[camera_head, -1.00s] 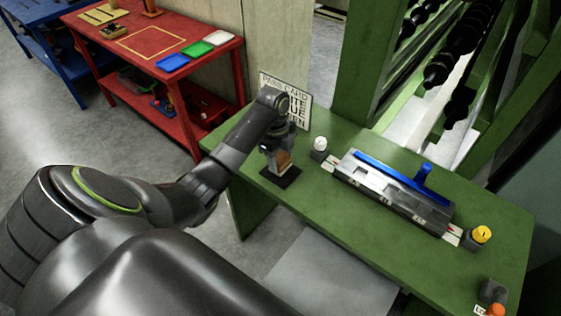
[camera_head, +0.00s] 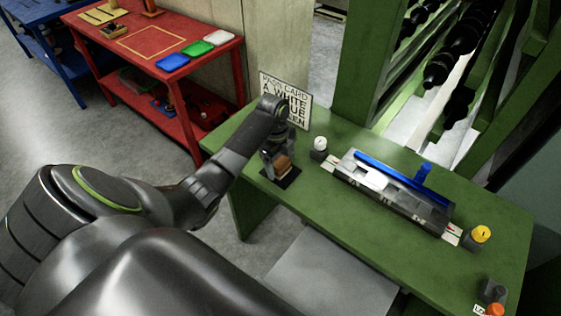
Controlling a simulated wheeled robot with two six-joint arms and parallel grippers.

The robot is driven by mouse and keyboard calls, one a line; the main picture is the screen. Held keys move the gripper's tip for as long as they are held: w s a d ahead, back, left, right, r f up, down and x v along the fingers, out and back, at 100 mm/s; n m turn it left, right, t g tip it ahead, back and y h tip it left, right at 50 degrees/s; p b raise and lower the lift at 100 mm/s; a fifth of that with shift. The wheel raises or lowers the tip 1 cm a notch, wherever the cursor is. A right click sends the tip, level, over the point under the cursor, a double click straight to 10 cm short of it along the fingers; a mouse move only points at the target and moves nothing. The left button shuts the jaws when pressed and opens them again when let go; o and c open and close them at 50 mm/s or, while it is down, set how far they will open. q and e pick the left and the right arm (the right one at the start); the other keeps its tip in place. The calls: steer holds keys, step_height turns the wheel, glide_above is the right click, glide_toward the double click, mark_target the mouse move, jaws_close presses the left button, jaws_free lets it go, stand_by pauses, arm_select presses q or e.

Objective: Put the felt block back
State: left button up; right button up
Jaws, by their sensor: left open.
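A small brown block (camera_head: 284,165), which looks like the felt block, is at a dark square pad (camera_head: 281,179) on the left part of the green bench (camera_head: 340,215). My left gripper (camera_head: 279,164) points down at the block, with its jaws open around or beside it; the fingers are dark and small, so I cannot tell whether they touch it. The gripper hides part of the block. I cannot tell if the block rests fully on the pad. My right gripper is not in view.
A metal fixture with a blue bar (camera_head: 390,172) lies on the bench to the right. White (camera_head: 320,143), yellow (camera_head: 481,234) and orange (camera_head: 495,310) knobs stand near it. A lettered card (camera_head: 286,98) stands behind my gripper. A red table (camera_head: 130,45) is at the left back.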

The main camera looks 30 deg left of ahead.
arm_select(q)
steer(key=r, duration=0.2)
steer(key=r+b, duration=0.1)
steer(key=r, duration=0.2)
steer(key=a+r, duration=0.1)
steer(key=r, duration=0.1)
steer(key=shift+w+r, duration=0.1)
steer(key=shift+r, duration=0.1)
step_height(320, 180, up, 3)
steer(key=shift+f+p, duration=0.1)
steer(key=shift+p, duration=1.15)
steer(key=shift+a+r+p, duration=0.2)
steer(key=shift+r+p, duration=0.75)
steer(key=shift+r, duration=0.05)
